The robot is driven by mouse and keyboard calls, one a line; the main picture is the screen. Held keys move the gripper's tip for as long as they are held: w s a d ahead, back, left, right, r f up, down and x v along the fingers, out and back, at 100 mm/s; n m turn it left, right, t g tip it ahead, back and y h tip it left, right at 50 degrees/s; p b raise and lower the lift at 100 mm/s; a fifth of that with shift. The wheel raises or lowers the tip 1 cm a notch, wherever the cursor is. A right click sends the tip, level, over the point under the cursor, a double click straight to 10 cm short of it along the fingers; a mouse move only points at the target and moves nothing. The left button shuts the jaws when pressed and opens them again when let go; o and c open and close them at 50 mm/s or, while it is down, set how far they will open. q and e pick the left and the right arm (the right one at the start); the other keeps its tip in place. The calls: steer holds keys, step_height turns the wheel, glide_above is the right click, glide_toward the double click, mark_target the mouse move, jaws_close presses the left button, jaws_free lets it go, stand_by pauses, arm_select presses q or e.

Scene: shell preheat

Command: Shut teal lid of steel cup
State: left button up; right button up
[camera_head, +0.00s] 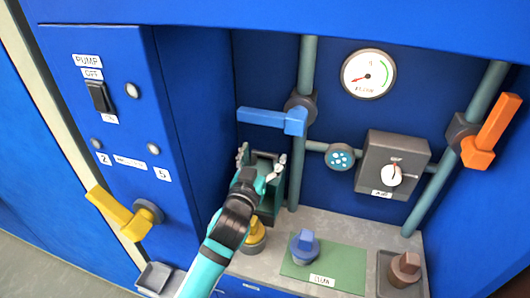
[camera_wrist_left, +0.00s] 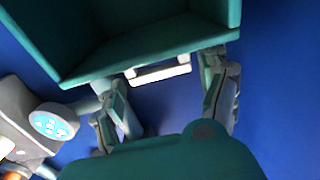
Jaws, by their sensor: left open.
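A teal open-fronted box-like part (camera_head: 265,157) is against the blue back wall in the head view, partly hidden behind my left gripper. In the left wrist view the teal part (camera_wrist_left: 140,48) fills the top, with a dark hollow inside and a pale bar (camera_wrist_left: 160,73) at its lower rim. My left gripper (camera_head: 261,160) is open, with a finger on either side of the teal part in the head view; I cannot tell whether they touch it. The fingers also show in the left wrist view (camera_wrist_left: 162,98). No steel cup can be made out clearly. My right gripper is not in view.
A blue valve handle (camera_head: 272,120) sits just above the gripper. A yellow-based knob (camera_head: 254,238), a blue knob (camera_head: 304,246) on a green mat (camera_head: 345,262) and a brown knob (camera_head: 405,267) stand on the grey shelf. A yellow lever (camera_head: 115,211) juts out at left.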

arm_select(q)
steer(key=shift+x, duration=0.85)
steer(key=shift+w+d, duration=0.1)
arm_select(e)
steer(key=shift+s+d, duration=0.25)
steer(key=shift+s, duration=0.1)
arm_select(q)
steer(key=c, duration=1.4)
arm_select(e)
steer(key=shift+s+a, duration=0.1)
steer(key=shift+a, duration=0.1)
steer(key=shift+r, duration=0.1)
